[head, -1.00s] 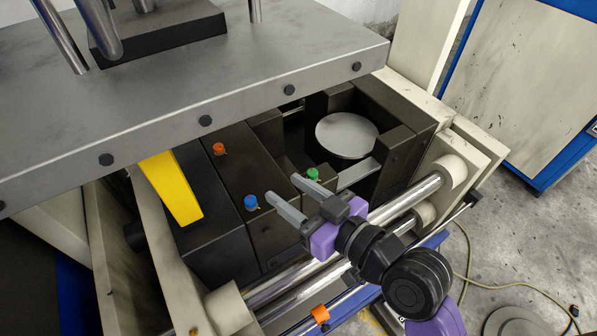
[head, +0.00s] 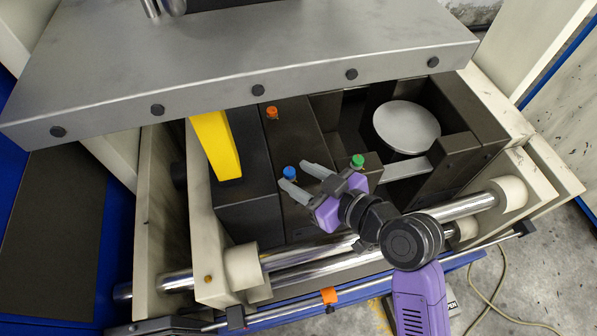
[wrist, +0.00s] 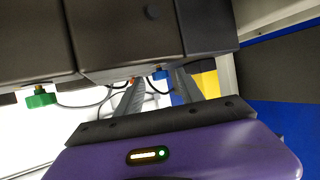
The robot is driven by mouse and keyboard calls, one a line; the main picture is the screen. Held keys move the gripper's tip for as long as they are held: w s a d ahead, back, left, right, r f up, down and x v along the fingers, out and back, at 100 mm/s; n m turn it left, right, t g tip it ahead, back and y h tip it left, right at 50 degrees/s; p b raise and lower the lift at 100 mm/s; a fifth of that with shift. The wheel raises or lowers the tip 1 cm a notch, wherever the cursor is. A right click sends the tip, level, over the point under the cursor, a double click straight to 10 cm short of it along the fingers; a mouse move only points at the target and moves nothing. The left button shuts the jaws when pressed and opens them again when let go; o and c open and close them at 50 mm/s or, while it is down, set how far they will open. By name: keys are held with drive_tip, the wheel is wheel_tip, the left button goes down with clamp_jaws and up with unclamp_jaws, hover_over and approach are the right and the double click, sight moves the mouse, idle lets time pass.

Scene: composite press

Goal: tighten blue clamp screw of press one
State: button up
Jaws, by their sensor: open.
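The blue clamp screw (head: 290,173) stands on the dark block of the press, left of the green screw (head: 357,160) and in front of the orange screw (head: 271,112). My gripper (head: 292,175) is open, its two grey fingers pointing left, with the blue screw showing at the gap between their tips. In the wrist view the blue screw (wrist: 160,74) also shows between the fingers (wrist: 157,78), beyond their tips or level with them; I cannot tell the exact depth. No contact is visible. The green screw (wrist: 41,98) is at the left there.
The grey upper plate (head: 240,75) overhangs the blocks. A yellow part (head: 217,147) stands left of the screws. A round grey disc (head: 406,127) sits in the right recess.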

drive_tip(key=shift+w+a+f, duration=0.2)
drive_tip(key=shift+a, duration=0.05)
clamp_jaws()
